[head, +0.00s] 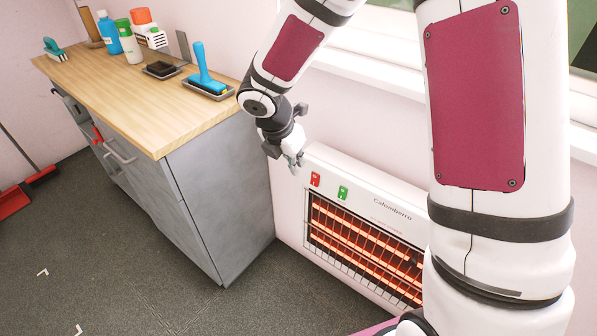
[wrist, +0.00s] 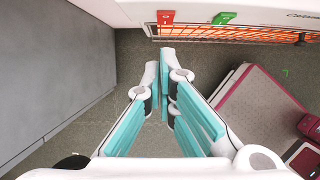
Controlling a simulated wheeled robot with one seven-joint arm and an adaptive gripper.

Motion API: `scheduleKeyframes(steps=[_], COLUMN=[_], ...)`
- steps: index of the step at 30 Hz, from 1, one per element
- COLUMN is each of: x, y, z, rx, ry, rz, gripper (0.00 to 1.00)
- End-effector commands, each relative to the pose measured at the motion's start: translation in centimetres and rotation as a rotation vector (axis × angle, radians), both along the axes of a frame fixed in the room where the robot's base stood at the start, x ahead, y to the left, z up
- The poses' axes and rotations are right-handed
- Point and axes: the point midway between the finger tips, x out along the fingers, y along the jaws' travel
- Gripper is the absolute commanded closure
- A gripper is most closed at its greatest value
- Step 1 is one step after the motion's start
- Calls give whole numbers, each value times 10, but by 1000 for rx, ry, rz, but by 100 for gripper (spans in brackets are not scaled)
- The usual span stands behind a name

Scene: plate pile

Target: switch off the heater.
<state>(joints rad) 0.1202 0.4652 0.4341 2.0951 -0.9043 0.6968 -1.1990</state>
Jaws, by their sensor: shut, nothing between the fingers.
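The heater (head: 385,207) is a white wall unit low on the wall, with orange glowing bars (head: 360,245) behind a wire grille. On its top left are a red switch (head: 315,179) and a green switch (head: 342,192). Both also show at the top of the wrist view, the red switch (wrist: 166,17) left of the green switch (wrist: 223,18). My gripper (head: 297,162) is just above and left of the red switch in the head view, apart from it. In the wrist view my gripper (wrist: 166,52) has its fingertips together, empty, below the red switch.
A grey cabinet (head: 213,185) with a wooden top (head: 130,92) stands left of the heater. On it are bottles, a blue roller (head: 204,72) in a tray, and a brush (head: 54,49). A red dustpan (head: 14,201) lies at far left. The dark floor in front is mostly clear.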

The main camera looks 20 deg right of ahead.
Motion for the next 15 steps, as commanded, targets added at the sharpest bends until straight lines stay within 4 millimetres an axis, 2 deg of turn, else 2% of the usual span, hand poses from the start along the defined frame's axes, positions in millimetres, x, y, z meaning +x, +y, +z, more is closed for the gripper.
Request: scheduleKeyframes(steps=[1,6,15], x=[-1,-2,-2], y=[0,2,3], z=[10,26,30], rx=[0,0,0], ry=[-2,-1,1], rz=[-2,-2,0], gripper=[100,100,100])
